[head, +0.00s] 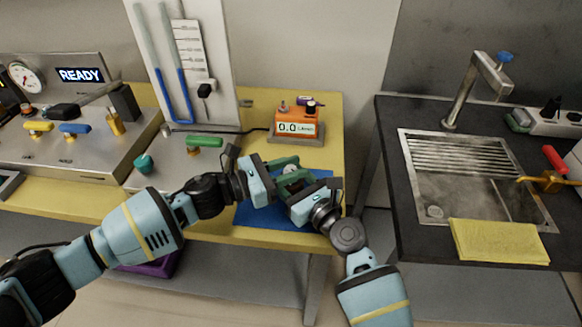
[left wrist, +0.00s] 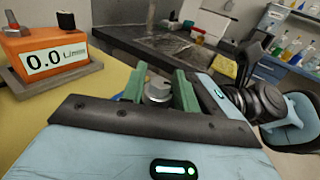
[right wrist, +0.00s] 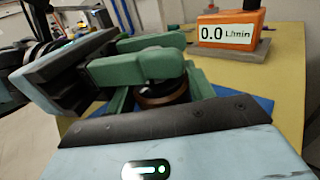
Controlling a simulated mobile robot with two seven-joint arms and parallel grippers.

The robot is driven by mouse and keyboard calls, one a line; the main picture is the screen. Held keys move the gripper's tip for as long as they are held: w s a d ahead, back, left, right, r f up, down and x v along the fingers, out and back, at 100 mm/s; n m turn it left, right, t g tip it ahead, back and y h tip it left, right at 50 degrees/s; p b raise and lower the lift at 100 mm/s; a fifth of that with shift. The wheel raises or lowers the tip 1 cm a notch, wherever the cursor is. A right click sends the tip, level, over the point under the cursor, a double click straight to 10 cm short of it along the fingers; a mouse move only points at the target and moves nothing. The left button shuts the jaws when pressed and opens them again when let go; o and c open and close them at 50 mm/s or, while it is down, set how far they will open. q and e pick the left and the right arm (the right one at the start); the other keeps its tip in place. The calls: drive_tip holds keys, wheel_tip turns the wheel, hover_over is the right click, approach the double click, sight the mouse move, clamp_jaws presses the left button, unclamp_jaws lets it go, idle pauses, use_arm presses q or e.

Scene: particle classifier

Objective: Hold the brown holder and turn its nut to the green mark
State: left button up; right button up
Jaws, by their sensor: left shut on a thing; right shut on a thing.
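The brown holder (right wrist: 165,92) shows in the right wrist view, low between the green fingers of my right gripper (right wrist: 160,100), which is shut on it. My left gripper (left wrist: 158,92) is shut on the silver-grey nut (left wrist: 158,88), seen between its green fingers in the left wrist view. In the right wrist view the left gripper's fingers lie across just above the holder and hide its top. In the head view both grippers meet over the blue mat (head: 258,215) and mostly hide holder and nut. I cannot make out the green mark.
An orange flow meter (head: 297,125) reading 0.0 L/min stands behind the mat on the yellow table (head: 330,150). A green-handled valve (head: 205,141) and a tube panel (head: 185,60) are to the left. A sink (head: 470,180) on a dark counter is at the right, across a gap.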

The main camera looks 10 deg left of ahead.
sight(291, 167)
use_arm(q)
drive_tip(key=shift+g, duration=0.3)
drive_tip(key=m+g+h, duration=0.2)
drive_tip(key=m+g, duration=0.1)
drive_tip(key=g, duration=0.1)
drive_tip(key=shift+w+r+m, duration=0.1)
drive_tip(key=shift+w+m, duration=0.05)
drive_tip(key=shift+m, duration=0.15)
drive_tip(key=shift+m+g, duration=1.7)
drive_tip(key=shift+g, duration=1.1)
drive_tip(key=shift+m+g, duration=0.3)
drive_tip(key=shift+g, duration=0.4)
drive_tip(key=o, duration=0.8)
drive_tip(key=shift+c, duration=0.2)
wheel_tip(291, 167, up, 10)
